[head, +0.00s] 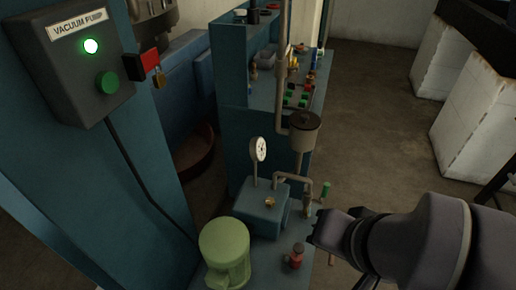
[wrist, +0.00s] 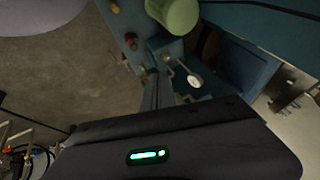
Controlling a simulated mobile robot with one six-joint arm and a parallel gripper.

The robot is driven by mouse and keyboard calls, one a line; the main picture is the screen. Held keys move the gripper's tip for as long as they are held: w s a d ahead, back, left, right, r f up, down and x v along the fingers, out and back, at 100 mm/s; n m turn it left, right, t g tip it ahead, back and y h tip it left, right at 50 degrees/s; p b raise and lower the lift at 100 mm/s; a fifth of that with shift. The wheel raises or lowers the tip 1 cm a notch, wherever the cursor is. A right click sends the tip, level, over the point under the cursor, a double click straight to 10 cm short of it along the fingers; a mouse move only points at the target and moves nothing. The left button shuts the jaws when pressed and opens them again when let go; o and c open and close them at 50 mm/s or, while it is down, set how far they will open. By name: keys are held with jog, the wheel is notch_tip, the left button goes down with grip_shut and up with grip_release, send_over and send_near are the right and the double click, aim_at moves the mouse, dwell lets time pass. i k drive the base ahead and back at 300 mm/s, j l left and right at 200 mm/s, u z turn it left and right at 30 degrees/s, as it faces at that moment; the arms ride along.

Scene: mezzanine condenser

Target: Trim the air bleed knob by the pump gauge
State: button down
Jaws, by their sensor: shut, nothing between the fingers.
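The white round pump gauge (head: 258,149) stands on a thin stem above a blue pump box (head: 253,191). A small brass knob (head: 270,202) sits on the box just below the gauge; it looks like the air bleed knob. My gripper (head: 318,230) is to the right of the box in the head view, apart from the knob.
A green motor (head: 224,243) and a red-topped valve (head: 297,254) stand in front of the box. A vacuum pump switch box (head: 85,60) with a lit green lamp is at upper left.

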aim_at(270, 202)
jog(key=l+u, duration=0.15)
jog(key=l, duration=0.4)
jog(key=i+l+u, duration=0.15)
jog(key=l, duration=0.3)
jog(key=i+l+u, duration=0.2)
jog(key=l, duration=0.3)
jog(key=l+u, duration=0.15)
jog(key=l, duration=0.35)
jog(key=i+l+u, duration=0.15)
jog(key=l, duration=0.35)
jog(key=i+u, duration=0.45)
jog(key=i, duration=0.35)
